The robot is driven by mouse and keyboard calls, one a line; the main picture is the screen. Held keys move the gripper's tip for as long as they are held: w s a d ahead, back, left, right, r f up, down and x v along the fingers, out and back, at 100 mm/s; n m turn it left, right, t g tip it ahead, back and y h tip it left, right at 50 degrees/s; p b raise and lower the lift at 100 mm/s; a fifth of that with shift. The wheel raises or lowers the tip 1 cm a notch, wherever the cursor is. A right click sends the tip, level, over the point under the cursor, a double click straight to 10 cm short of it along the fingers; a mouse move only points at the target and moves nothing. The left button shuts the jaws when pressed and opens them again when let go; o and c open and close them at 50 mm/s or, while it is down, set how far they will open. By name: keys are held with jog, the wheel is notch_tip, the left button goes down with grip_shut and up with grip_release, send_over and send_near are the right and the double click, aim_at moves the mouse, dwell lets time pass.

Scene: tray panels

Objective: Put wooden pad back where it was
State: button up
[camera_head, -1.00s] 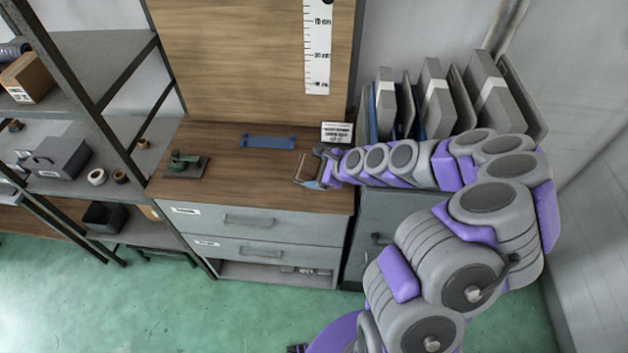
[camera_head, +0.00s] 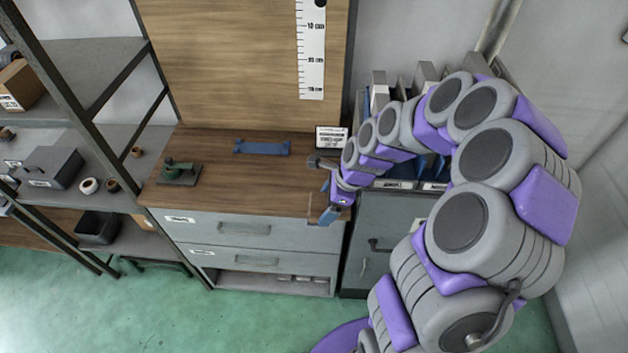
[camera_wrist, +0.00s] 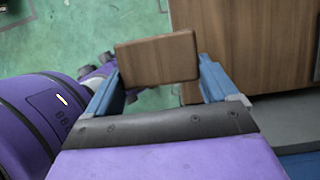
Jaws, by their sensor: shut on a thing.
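The wooden pad (camera_wrist: 157,60) is a small brown block with wood grain. In the wrist view it sits between the two blue fingers of my gripper (camera_wrist: 160,78), which is shut on it. The pad is in the air, with green floor behind its left part and the wooden top to its right. In the head view my gripper (camera_head: 324,208) is at the front right corner of the brown worktop (camera_head: 235,192), pointing down.
A green tool on a dark plate (camera_head: 178,173), a blue bracket (camera_head: 262,147) and a small label sign (camera_head: 331,138) are on the worktop. Grey drawers (camera_head: 250,231) are below it. Binders (camera_head: 378,95) stand at the right, shelves (camera_head: 95,70) at the left. The worktop's middle is clear.

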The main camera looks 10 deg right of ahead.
jog(key=w, duration=0.4)
jog(key=w+f+b, duration=0.1)
jog(key=w, duration=0.3)
jog(key=w+b, duration=0.1)
jog(key=w, duration=0.4)
jog(key=shift+d+f, duration=0.15)
jog(key=shift+d, duration=0.1)
jog(key=shift+f+b, duration=0.95)
jog(key=shift+f, duration=0.9)
jog(key=shift+c, duration=0.3)
jog(key=o, duration=0.8)
jog(key=shift+r, duration=0.1)
